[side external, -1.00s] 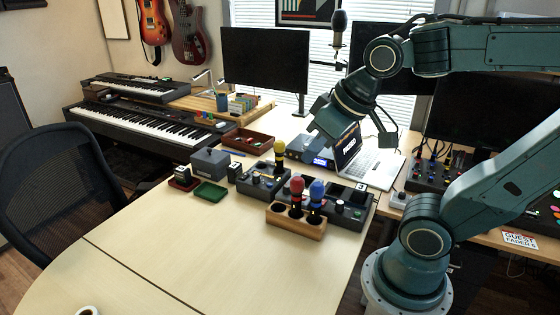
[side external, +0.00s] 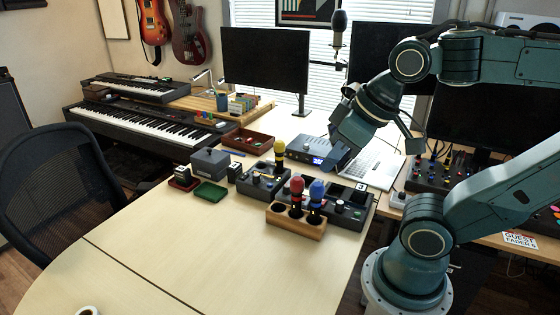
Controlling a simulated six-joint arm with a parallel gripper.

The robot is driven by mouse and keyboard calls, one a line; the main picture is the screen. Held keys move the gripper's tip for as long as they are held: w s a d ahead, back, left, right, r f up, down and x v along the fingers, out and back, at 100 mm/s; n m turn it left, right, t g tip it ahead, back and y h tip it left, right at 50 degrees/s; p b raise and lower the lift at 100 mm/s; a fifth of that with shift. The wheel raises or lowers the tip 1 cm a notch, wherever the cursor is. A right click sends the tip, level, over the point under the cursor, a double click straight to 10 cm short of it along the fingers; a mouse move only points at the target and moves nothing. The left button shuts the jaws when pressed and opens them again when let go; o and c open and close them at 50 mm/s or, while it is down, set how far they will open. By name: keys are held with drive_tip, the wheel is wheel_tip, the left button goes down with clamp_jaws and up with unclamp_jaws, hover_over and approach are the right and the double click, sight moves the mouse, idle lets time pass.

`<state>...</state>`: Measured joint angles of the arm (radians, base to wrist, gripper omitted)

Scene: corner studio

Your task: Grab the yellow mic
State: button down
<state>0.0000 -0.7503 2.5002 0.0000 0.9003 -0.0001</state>
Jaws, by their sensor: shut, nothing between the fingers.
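The yellow mic (side external: 280,153) stands upright, yellow head up and dark handle down, at the back of a dark grey device (side external: 258,183) on the desk. Its lower end is hidden. My gripper (side external: 340,158) is to the right of the yellow mic, apart from it, and points down towards the desk near the laptop. It is shut and holds nothing. A red mic (side external: 297,184) and a blue mic (side external: 317,189) stand in a wooden holder (side external: 285,219) in front of the yellow mic.
A laptop (side external: 372,166) lies open behind my gripper. A blue-lit box (side external: 305,147) is just left of it. A grey box (side external: 210,161), a green tray (side external: 209,191) and a brown tray (side external: 250,140) are left of the yellow mic. The front desk (side external: 190,250) is largely clear.

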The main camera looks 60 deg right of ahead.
drive_tip(key=c, duration=2.1)
unclamp_jaws()
drive_tip(key=o, duration=1.3)
drive_tip(key=shift+o, duration=0.2)
